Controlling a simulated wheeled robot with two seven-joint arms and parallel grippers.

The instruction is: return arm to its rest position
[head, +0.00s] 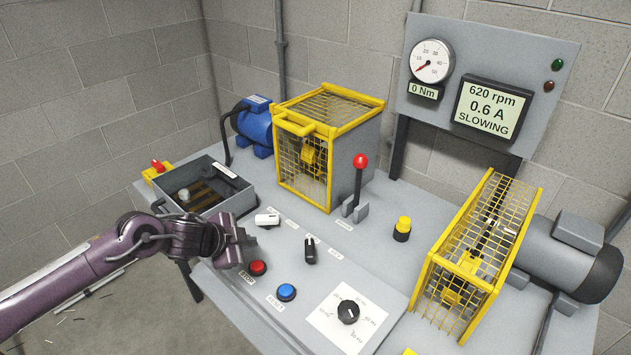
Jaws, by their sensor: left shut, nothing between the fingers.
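My left arm comes in from the left, and its purple and dark wrist ends in the left gripper (243,248). The gripper is shut and empty, at the left front of the grey bench, just above and left of the red stop button (257,267) in the picture. I cannot tell whether it touches anything. My right gripper is not in view. The display (488,108) reads 620 rpm, 0.6 A, SLOWING, and the small readout under the dial gauge (431,61) shows 0 Nm.
Near the gripper are a white switch (267,218), a black switch (310,250), a blue button (286,292) and a black knob (348,311). A red-topped lever (359,175) stands up by the yellow cage (304,165). An open grey box (236,208) lies behind my wrist. Free room is at left.

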